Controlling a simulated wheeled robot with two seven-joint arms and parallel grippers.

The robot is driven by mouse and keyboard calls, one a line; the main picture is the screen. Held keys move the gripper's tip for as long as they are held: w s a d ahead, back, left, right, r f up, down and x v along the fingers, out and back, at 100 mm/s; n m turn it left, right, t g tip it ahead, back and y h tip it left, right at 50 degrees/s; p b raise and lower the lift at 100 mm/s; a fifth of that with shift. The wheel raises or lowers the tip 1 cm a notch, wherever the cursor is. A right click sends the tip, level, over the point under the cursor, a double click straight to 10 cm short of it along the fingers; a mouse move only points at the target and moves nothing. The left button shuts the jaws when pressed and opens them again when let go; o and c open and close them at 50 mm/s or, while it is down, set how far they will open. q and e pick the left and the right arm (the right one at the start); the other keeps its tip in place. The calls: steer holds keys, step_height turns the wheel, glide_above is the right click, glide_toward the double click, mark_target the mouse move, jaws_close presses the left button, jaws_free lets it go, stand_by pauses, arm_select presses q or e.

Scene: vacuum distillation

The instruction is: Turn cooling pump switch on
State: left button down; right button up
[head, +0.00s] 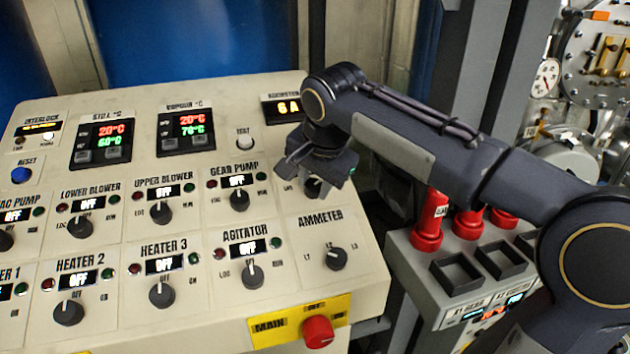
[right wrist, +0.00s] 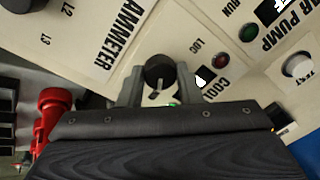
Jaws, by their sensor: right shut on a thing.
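The cooling pump switch (right wrist: 158,72) is a black round knob on the beige panel. It sits between the two fingers of my right gripper (right wrist: 159,88), which is shut on it. In the head view my right gripper (head: 316,172) covers most of the switch, just right of the gear pump section; part of the dark knob (head: 314,188) shows below it. The word "COOL" and a red lamp (right wrist: 220,61) show beside the switch in the right wrist view. The gripper hides most of its label and display. My left gripper is not in view.
The gear pump knob (head: 239,200) is close on the left. The ammeter knob (head: 336,258) is below, and a red main knob (head: 318,332) is at the panel's bottom. Red valve-like handles (head: 430,222) stand on a grey box at right, under my right arm.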

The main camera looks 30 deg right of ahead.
stand_by(0.3)
steer(key=o, duration=1)
steer(key=shift+c, duration=0.2)
steer(key=v, duration=0.7)
steer(key=shift+s+r, duration=0.25)
steer(key=shift+r, duration=0.1)
